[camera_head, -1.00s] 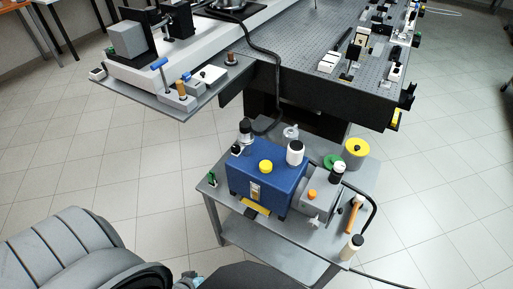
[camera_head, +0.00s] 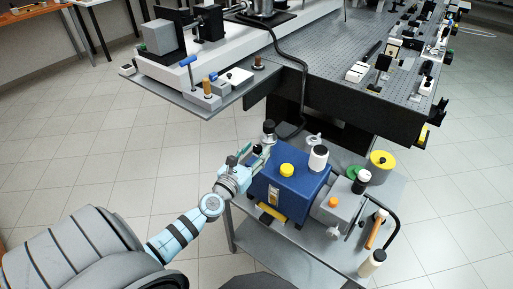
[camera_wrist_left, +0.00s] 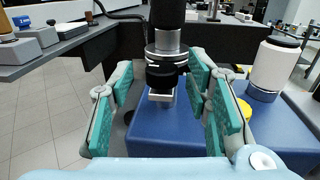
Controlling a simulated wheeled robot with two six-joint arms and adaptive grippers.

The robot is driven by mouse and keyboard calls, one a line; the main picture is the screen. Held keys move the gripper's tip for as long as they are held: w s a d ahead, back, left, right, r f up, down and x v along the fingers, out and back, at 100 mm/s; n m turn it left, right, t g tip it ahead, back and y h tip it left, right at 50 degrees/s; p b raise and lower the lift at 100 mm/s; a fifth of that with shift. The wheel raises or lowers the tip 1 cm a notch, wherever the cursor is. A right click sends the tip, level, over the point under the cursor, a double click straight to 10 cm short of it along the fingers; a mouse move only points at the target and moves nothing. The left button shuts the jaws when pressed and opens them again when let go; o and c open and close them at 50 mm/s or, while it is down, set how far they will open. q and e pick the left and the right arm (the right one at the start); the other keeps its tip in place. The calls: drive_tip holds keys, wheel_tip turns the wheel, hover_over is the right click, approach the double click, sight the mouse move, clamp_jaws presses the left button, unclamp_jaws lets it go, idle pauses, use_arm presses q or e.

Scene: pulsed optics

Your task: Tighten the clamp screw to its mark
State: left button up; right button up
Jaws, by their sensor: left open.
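A black and silver pipe fitting (camera_head: 269,128) stands upright at the back left corner of a blue pump box (camera_head: 290,181). In the left wrist view the fitting shows a black clamp-like ring (camera_wrist_left: 166,73) with a small pale metal piece (camera_wrist_left: 162,97) in front, which may be the clamp screw; no mark can be made out. My left gripper (camera_head: 261,153) is beside the fitting. In the left wrist view its teal-padded fingers (camera_wrist_left: 160,80) are open, with the fitting seen between them. I cannot tell whether they touch it. My right gripper is not in view.
On and by the pump are a yellow cap (camera_head: 287,170), a white bottle (camera_head: 318,158) and a wooden-handled tool (camera_head: 377,229), all on a grey cart (camera_head: 340,262). A black hose (camera_head: 293,60) runs down behind. The optical table (camera_head: 345,110) overhangs the back.

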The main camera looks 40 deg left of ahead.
use_arm(q)
drive_tip(key=shift+w, duration=0.7)
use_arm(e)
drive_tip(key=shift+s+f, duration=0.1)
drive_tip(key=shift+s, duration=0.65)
use_arm(q)
drive_tip(key=shift+c, duration=0.6)
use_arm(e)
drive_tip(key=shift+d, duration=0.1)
use_arm(q)
clamp_jaws()
drive_tip(key=h+b, duration=0.1)
drive_tip(key=m+h+b, duration=0.1)
drive_tip(key=b, duration=0.1)
drive_tip(key=shift+f, duration=0.25)
drive_tip(key=shift+r+m+h, duration=0.2)
drive_tip(key=shift+m+h, duration=0.1)
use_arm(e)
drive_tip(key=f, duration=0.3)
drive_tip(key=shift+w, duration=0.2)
use_arm(q)
drive_tip(key=shift+o, duration=0.6)
unclamp_jaws()
drive_tip(key=s, duration=1.2)
